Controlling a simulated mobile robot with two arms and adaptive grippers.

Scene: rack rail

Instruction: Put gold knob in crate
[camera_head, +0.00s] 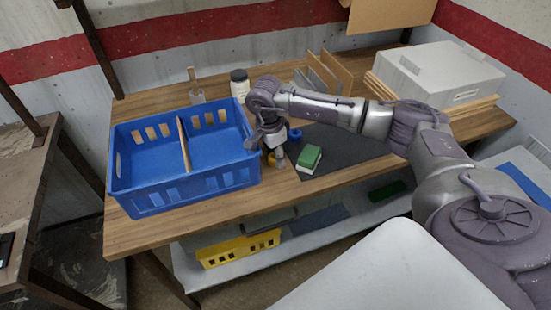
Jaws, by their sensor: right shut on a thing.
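The blue crate (141,203) stands on the left part of the wooden table, with a thin wooden divider between its two compartments. Both compartments look empty. My right gripper (274,158) points down just right of the crate, low over the table near the dark mat's left edge. It is shut on the gold knob (271,159), which shows only as a small yellowish patch between the fingers. The fingers hide most of the knob, and I cannot tell whether it touches the table. My left gripper is not in view.
A green and white block (309,158) lies on the dark mat (345,152) right of my gripper, with a small blue thing (295,135) behind. A dark-lidded jar (240,85) stands behind the crate. A grey box (437,73) stands at the back right. A yellow bin (238,250) sits below.

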